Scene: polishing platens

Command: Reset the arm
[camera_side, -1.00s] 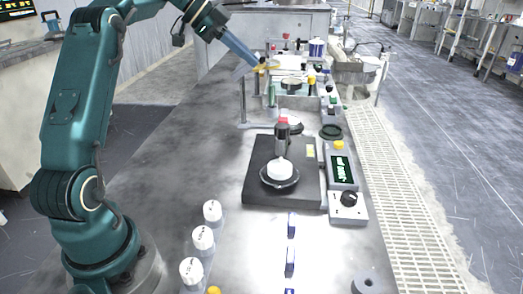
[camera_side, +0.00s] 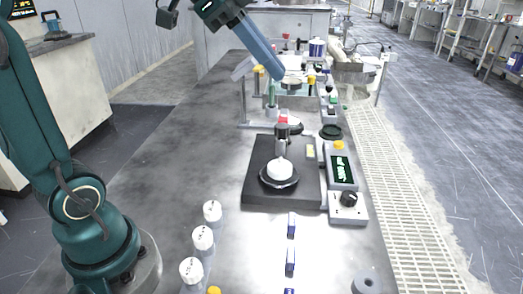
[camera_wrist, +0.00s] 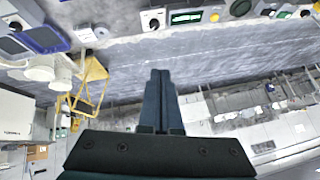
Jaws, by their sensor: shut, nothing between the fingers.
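My gripper (camera_side: 279,74) is at the upper middle of the side view, raised over the back part of the bench and pointing down to the right. In the wrist view my gripper (camera_wrist: 160,74) shows its two dark fingers pressed together, with nothing between them. Whether its tip touches anything at the back of the bench is hard to tell in the side view; it overlaps the fixtures there.
A black polishing unit (camera_side: 256,190) with a white piece (camera_side: 279,169) stands mid-bench. A control box (camera_side: 343,170) is at its right. Several white-capped bottles (camera_side: 203,238) stand in front left. Small blue boxes (camera_side: 290,262) lie near the front. The bench's left part (camera_side: 160,170) is clear.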

